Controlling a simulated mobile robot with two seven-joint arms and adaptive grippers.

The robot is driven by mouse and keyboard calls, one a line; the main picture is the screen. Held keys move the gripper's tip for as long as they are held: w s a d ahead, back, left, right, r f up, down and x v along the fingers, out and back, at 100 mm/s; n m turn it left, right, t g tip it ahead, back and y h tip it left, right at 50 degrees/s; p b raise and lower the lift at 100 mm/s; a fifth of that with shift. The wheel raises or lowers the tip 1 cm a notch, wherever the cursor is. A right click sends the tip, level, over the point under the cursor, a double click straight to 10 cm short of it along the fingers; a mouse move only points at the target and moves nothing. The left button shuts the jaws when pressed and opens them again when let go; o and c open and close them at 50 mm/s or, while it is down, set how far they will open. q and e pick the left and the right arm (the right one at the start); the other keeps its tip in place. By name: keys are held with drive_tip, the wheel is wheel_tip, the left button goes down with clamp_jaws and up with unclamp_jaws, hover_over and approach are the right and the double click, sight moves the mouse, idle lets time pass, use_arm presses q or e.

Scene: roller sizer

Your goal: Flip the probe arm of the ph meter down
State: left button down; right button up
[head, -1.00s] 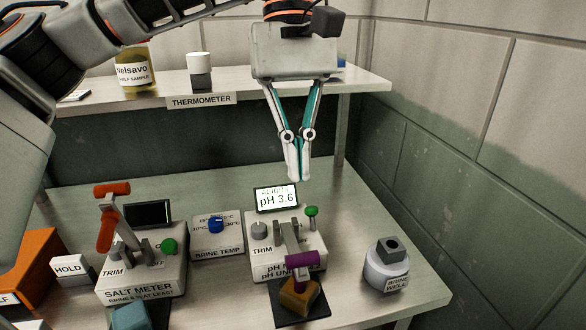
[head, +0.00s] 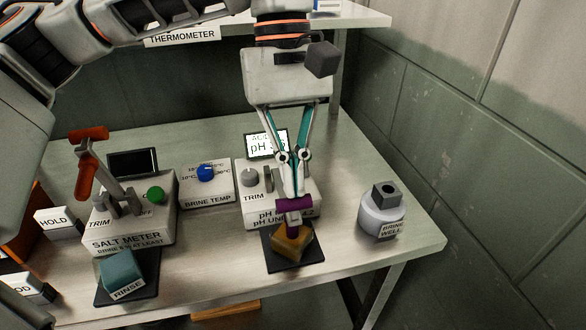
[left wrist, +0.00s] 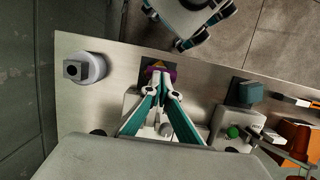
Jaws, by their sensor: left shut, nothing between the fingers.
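The pH meter (head: 251,211) is a pale box on the table with a lit screen (head: 258,146). Its probe arm has a purple head (head: 293,205), which extends forward from the meter, low above an amber block (head: 291,245). I cannot tell whether the head's lower end touches the block. My left gripper (head: 291,194) is shut and empty, pointing down with its tips right at the purple head and hiding much of the arm behind. In the left wrist view, the purple head (left wrist: 160,70) shows just beyond the fingertips. My right gripper (left wrist: 188,40) shows partly at the top there.
The salt meter (head: 130,240), with its orange-handled arm (head: 84,172) raised, stands left. The brine temp unit (head: 207,184) is between the meters. The brine well (head: 381,211) stands right. A shelf (head: 365,18) overhangs the back. The table's front right is bare.

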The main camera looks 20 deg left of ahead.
use_arm(q)
drive_tip(key=shift+s+x, duration=0.25)
drive_tip(key=shift+x, duration=1)
drive_tip(key=v, duration=1.3)
